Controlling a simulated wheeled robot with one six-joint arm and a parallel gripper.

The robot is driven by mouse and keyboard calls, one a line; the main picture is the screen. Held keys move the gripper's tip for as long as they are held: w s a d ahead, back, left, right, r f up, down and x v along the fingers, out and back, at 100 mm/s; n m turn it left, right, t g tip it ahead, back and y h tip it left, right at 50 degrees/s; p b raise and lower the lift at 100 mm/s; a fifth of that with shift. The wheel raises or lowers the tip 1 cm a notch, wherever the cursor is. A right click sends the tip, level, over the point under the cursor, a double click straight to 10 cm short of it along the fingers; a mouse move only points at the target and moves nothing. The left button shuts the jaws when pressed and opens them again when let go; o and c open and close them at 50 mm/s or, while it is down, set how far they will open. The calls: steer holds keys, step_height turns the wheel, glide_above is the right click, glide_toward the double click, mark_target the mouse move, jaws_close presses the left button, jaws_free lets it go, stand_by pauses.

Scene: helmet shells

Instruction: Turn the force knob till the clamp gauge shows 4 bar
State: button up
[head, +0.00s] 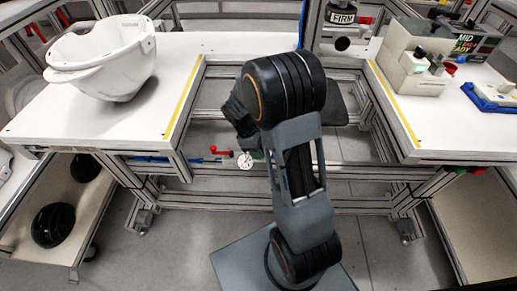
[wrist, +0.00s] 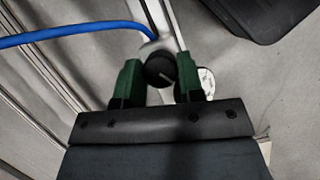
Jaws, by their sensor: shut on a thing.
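The force knob (wrist: 159,70) is a dark round knob with a pale pointer line, between the two green fingers of my gripper (wrist: 158,78) in the wrist view. My gripper is shut on it. The clamp gauge (wrist: 207,83) is a white dial just right of the right finger, which partly covers it; its reading is too small to tell. In the head view the gauge (head: 245,160) shows as a small white disc under the bench frame. My arm hides the knob there, and most of my gripper.
A blue hose (wrist: 70,33) runs to the knob's mount. A red lever (head: 218,150) is left of the gauge. A white helmet shell (head: 105,60) stands on the left bench (head: 60,125). The right bench (head: 440,135) carries grey boxes and a blue tray (head: 490,97).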

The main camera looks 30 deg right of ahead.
steer(key=n+p, duration=0.1)
steer(key=n+t+p, duration=0.1)
steer(key=shift+r+n+h, duration=0.25)
steer(key=shift+n+h, duration=0.05)
steer(key=n+t+p, duration=0.1)
steer(key=n+p, duration=0.1)
steer(key=shift+n, duration=0.4)
steer(key=n+t+p, duration=0.1)
steer(key=n, duration=0.2)
steer(key=shift+f+h, duration=0.15)
steer(key=shift+h, duration=0.15)
steer(key=shift+s+n+t+p, duration=0.1)
steer(key=shift+n+t+p, duration=0.2)
steer(key=shift+n+t, duration=0.8)
steer(key=shift+n+g, duration=0.4)
steer(key=shift+n, duration=0.2)
steer(key=o, duration=0.9)
steer(key=shift+f, duration=0.1)
steer(key=p+v, duration=0.6)
steer(key=v, duration=0.8)
steer(key=shift+d, duration=0.2)
